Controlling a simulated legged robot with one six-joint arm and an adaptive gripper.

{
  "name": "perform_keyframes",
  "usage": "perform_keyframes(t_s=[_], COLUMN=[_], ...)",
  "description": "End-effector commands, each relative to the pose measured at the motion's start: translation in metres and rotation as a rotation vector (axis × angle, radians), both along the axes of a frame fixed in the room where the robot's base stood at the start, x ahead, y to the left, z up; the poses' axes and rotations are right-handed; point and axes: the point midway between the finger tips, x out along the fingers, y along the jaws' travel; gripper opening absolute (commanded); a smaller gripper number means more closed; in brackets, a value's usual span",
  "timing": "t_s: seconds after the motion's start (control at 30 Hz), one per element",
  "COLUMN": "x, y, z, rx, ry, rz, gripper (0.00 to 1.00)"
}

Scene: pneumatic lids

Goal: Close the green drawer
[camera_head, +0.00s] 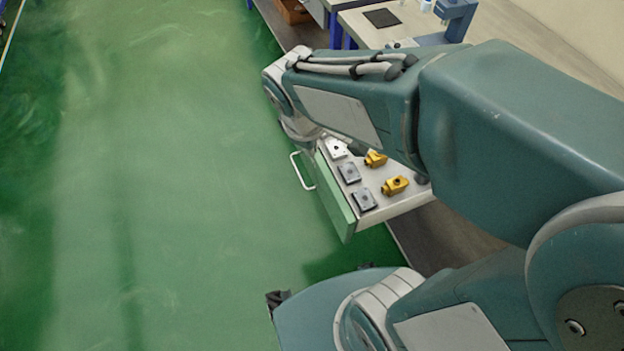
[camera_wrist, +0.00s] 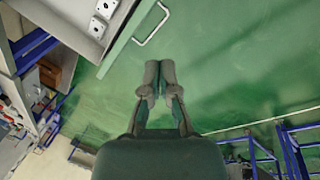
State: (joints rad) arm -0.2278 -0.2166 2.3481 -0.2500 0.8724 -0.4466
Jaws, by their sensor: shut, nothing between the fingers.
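The green drawer (camera_head: 336,197) stands open in the head view, pulled out to the left from under the bench. Its white handle (camera_head: 302,171) is on the green front. Inside lie grey metal parts (camera_head: 349,173) and yellow parts (camera_head: 395,186). In the wrist view the drawer's green front edge (camera_wrist: 122,38) and its handle (camera_wrist: 152,24) show at the top. My gripper (camera_wrist: 159,88) is shut and empty, over the green floor, beside the handle and apart from it. In the head view my arm hides the gripper and part of the drawer.
A workbench top (camera_head: 400,22) with a blue device (camera_head: 455,16) is at the upper right. A brown box (camera_head: 293,11) sits below it at the back. The green floor (camera_head: 160,180) left of the drawer is clear. Blue frames (camera_wrist: 265,155) show at the lower right of the wrist view.

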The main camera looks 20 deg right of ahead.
Motion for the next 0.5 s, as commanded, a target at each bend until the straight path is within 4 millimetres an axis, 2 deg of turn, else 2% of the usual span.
perform_keyframes(t_s=[0.03, 0.3, 0.5], x=[0.007, 0.035, 0.043], y=[0.007, 0.04, 0.057], z=[-0.014, -0.08, -0.115], rx=[-0.037, -0.217, -0.295], ry=[0.046, 0.25, 0.35], rz=[0.082, 0.526, 0.748], gripper=[0.0, 0.0, 0.0])
